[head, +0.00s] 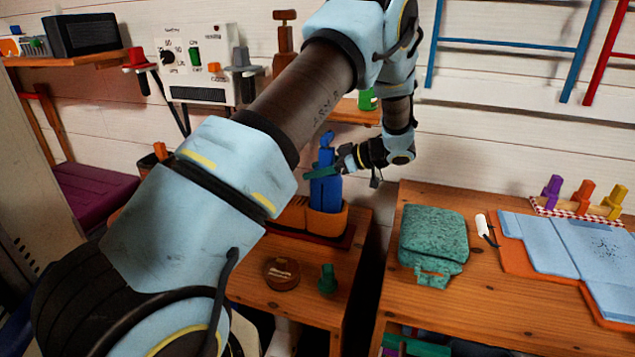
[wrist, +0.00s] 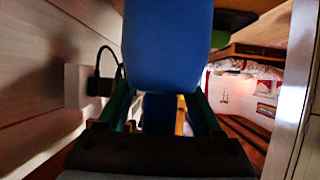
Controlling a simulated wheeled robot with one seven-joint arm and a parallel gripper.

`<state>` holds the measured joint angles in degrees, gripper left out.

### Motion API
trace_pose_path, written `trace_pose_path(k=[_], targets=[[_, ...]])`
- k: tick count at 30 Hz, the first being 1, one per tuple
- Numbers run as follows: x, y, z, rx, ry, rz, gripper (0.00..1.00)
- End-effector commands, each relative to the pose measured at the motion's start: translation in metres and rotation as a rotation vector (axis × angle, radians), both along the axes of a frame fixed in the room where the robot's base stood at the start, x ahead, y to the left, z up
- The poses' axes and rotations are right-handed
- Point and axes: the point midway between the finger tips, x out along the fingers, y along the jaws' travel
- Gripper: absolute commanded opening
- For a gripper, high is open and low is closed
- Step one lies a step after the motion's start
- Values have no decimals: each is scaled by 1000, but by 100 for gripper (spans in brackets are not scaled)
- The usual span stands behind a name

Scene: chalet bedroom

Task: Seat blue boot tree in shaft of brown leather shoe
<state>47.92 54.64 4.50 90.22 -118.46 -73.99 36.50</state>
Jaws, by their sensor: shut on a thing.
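The blue boot tree (head: 326,190) stands upright at the top of the brown leather shoe (head: 333,224). Its lower end meets the shaft opening or is inside it; how deep cannot be told. My gripper (head: 322,172) reaches in from the right and is shut on the upper part of the boot tree. In the wrist view the blue boot tree (wrist: 167,45) fills the middle between my fingers (wrist: 165,112). My arm hides the left part of the shoe in the head view.
The shoe stands on a dark red mat on a small wooden table (head: 305,305). A round brown tin (head: 282,273) and a green peg-like piece (head: 327,279) stand in front. A wooden desk (head: 440,310) with a green bag (head: 433,240) is to the right, across a gap.

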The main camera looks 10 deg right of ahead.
Motion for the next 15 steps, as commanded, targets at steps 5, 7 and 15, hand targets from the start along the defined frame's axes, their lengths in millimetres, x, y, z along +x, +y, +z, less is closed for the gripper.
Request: trace_pose_path(k=[5,7,15], targets=[[-1,0,-24,4,2,-2,0],[-1,0,-34,2,1,-2,0],[0,0,-46,0,-2,0,0]])
